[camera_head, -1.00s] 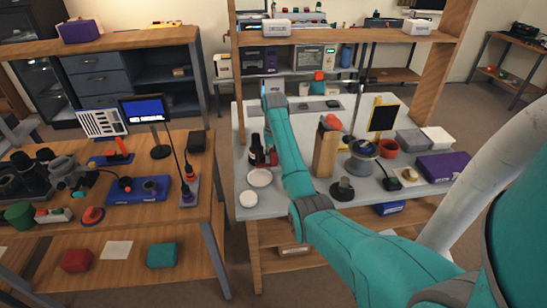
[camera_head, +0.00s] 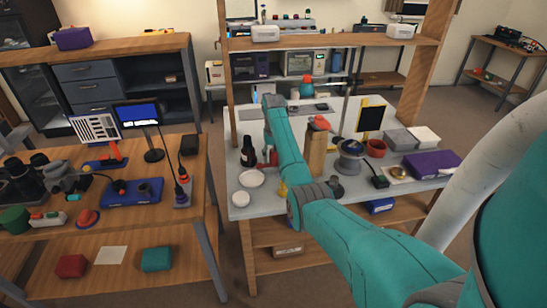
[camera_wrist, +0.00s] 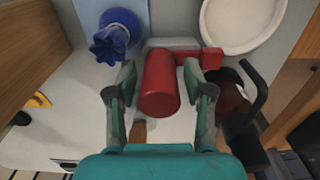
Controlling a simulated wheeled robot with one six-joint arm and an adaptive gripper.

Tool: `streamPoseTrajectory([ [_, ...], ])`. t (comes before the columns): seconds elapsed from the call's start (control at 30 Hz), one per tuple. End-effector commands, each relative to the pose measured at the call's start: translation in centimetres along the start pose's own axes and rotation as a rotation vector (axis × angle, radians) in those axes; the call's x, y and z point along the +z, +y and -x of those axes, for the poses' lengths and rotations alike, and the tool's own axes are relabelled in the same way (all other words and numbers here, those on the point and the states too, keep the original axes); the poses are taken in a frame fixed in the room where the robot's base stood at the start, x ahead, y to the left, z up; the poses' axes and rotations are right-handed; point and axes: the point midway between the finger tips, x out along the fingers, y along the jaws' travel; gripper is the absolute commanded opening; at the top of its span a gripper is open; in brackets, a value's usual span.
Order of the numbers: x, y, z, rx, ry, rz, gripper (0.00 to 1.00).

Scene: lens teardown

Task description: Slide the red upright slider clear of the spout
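The red upright slider (camera_wrist: 160,82) stands as a red post between the two fingers of my gripper (camera_wrist: 159,74) in the wrist view. A red side arm ending in a small block (camera_wrist: 205,59) reaches right, towards a brown bottle (camera_wrist: 230,88). A black spout-like part (camera_wrist: 246,112) lies by the bottle. My fingers look open, with narrow gaps beside the post; contact is not clear. In the head view, a bit of red (camera_head: 271,157) shows beside the dark bottle (camera_head: 248,153); my arm hides the gripper there.
A white dish (camera_wrist: 243,20) is at the upper right and a blue fluted object (camera_wrist: 117,36) at the upper left of the wrist view. In the head view, a wooden block (camera_head: 315,155) stands right of my arm, with a spool (camera_head: 351,160) beyond it.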

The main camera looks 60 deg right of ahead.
Motion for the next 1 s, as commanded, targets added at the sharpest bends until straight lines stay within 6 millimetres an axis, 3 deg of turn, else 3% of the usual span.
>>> streamPoseTrajectory([
  [0.23,0.0,0.0,0.8,0.0,0.0,0.0,0.52],
  [0.7,0.0,0.0,7.0,0.0,0.001,0.0,0.52],
  [1.0,0.0,0.0,7.5,0.0,0.0,0.0,0.52],
])
